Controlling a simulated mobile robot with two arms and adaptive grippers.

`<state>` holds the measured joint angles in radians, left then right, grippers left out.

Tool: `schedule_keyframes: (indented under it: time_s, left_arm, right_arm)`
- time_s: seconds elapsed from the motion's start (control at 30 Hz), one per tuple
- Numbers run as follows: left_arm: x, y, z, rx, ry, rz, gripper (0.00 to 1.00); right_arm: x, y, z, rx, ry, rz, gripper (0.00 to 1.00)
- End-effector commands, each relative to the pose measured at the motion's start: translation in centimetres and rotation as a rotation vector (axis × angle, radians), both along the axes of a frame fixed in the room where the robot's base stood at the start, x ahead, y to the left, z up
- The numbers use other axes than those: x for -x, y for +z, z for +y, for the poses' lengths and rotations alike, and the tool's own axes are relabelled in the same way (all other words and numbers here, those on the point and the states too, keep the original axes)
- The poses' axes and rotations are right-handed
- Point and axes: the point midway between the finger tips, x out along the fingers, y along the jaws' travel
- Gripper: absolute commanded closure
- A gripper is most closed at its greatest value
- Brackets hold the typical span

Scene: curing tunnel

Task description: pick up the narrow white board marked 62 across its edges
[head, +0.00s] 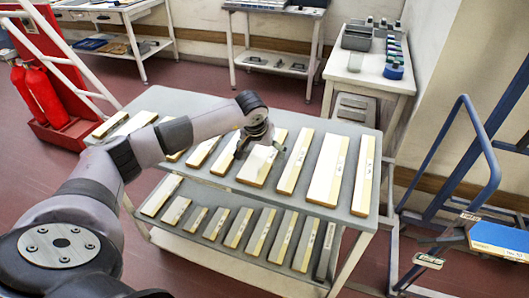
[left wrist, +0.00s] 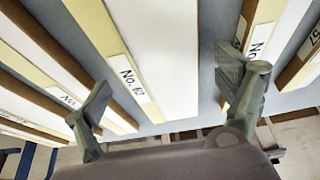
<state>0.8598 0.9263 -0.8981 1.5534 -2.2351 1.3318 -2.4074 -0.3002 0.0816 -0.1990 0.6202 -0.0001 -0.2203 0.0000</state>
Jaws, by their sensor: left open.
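The narrow board marked No. 62 (left wrist: 165,45) is white with a cream strip along one long edge. It lies flat on the top of the grey rack, and its label faces up in the left wrist view. In the head view I take it to be the board (head: 259,167) under my left gripper (head: 262,148); its label is hidden there. My left gripper is open and empty, also in the left wrist view (left wrist: 168,98). Its fingers appear one to each side of the board. I cannot tell how high they are above the rack. My right gripper is not in view.
Similar boards lie close on both sides, including ones at right (head: 328,168) and (head: 364,175). The grey rack (head: 308,208) has a lower shelf with several smaller boards. A red stand with extinguishers (head: 40,92) is at left, a blue-framed cart (head: 468,165) at right.

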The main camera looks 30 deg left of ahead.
Motion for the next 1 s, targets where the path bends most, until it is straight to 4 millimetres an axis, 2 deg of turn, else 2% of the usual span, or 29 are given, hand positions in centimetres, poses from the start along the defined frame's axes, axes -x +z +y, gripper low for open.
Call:
schedule_keyframes:
  time_s: [0.17,1.0]
  left_arm:
    - [0.00,0.00,0.01,0.000,0.000,0.000,0.11]
    - [-0.03,0.12,0.03,0.000,0.000,-0.002,0.66]
  right_arm:
    - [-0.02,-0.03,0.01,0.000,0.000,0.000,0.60]
    - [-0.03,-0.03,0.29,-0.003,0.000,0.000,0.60]
